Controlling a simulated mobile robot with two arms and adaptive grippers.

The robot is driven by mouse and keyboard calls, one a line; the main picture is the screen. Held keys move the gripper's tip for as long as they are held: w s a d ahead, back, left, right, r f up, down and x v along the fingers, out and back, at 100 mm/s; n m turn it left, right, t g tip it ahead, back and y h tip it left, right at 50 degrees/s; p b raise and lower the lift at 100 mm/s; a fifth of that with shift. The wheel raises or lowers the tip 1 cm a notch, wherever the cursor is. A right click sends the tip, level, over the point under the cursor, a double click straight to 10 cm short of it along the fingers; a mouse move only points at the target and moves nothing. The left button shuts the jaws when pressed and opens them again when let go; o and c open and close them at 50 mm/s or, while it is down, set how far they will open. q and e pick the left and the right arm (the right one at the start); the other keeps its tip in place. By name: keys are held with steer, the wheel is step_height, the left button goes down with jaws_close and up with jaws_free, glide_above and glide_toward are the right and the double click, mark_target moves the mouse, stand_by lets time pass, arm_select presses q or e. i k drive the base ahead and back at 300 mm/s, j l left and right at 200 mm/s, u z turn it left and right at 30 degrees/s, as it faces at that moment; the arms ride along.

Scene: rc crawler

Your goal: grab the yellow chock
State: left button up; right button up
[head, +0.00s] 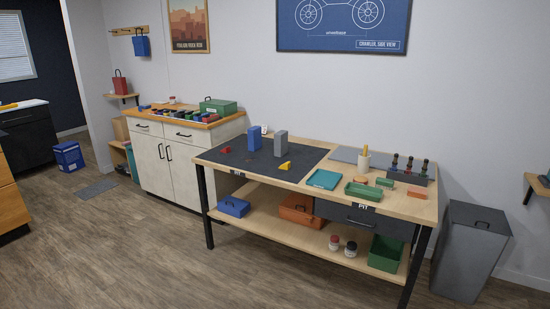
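The yellow chock (285,166) is a small wedge on the dark mat (240,163) of the workbench, near the mat's right front edge. It sits just in front of an upright grey block (280,144). A blue block (254,139) stands farther left, and a small red wedge (226,150) lies on the left part of the mat. Neither of my grippers shows in the head view, and nothing is touching the chock.
The workbench (320,204) also carries a teal tray (323,180), a green tray (363,191) and a bottle rack (407,176). A grey bin (470,250) stands at its right. A white cabinet (170,165) stands behind left. The floor in front is clear.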

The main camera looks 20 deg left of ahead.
mark_target(286, 166)
steer(key=i+j, duration=0.2)
steer(key=j, duration=0.2)
steer(key=i+j, duration=0.15)
steer(key=j, duration=0.25)
steer(key=i+j, duration=0.2)
steer(key=j, duration=0.2)
steer(key=i+j+u, duration=0.1)
steer(key=j, duration=0.3)
steer(key=i+u, duration=0.1)
steer(key=u, duration=0.2)
steer(key=i+l+u, duration=0.1)
steer(key=u, duration=0.2)
